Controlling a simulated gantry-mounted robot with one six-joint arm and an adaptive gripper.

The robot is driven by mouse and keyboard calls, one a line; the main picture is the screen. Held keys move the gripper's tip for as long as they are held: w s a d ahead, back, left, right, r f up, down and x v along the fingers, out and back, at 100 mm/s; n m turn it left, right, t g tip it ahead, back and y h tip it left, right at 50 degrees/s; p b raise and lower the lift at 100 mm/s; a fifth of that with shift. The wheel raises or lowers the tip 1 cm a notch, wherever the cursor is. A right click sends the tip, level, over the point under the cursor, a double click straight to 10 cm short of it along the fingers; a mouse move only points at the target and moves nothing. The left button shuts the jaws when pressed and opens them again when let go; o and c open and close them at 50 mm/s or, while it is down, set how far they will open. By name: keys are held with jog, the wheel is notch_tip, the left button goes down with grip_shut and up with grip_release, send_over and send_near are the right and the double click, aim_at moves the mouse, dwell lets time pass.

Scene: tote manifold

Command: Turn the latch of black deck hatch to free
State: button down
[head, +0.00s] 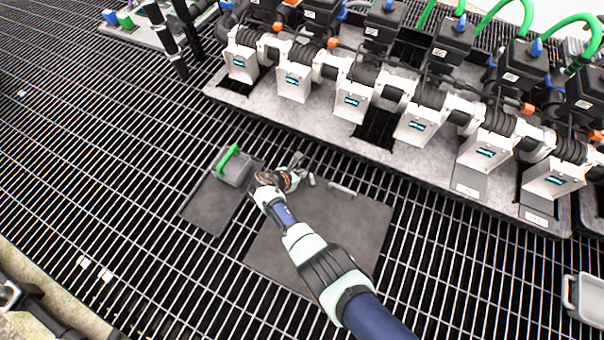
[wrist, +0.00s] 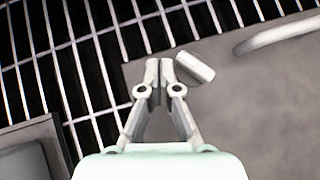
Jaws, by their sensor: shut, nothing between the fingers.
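The black deck hatch (head: 352,232) is a dark flat plate lying on the grating, partly covered by my arm. Its latch (wrist: 195,66) is a short light-grey metal bar near the hatch's edge; it also shows small in the head view (head: 311,179). My gripper (wrist: 159,68) is shut and empty. Its fingertips are just left of the latch in the wrist view, close beside or touching it; I cannot tell which. In the head view my gripper (head: 300,173) is small and partly hidden by my wrist.
A grey bar handle (wrist: 280,33) stands on the hatch to the right of the latch. A smaller dark plate with a grey box and green handle (head: 229,160) lies to the left. A row of white and black manifold units (head: 355,92) stands behind. Open grating surrounds the plates.

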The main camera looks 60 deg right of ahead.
jog(key=shift+s+d+f, duration=0.1)
jog(key=shift+s+d, duration=0.15)
jog(key=shift+s, duration=0.05)
jog(key=shift+w+d+b, duration=0.15)
jog(key=shift+d+b, duration=0.15)
jog(key=shift+d, duration=0.05)
jog(key=shift+s+p, duration=0.2)
jog(key=shift+p, duration=0.1)
dwell(1.0)
jog(key=shift+s+a+r+p, duration=0.1)
jog(key=shift+s+r+p, duration=0.15)
jog(key=shift+p, duration=0.2)
jog(key=shift+s+a+f+p, duration=0.1)
jog(key=shift+s+f+p, duration=0.05)
jog(key=shift+s+p, duration=0.2)
jog(key=shift+f, duration=0.1)
jog(key=shift+w+b, duration=0.1)
jog(key=shift+b, duration=0.2)
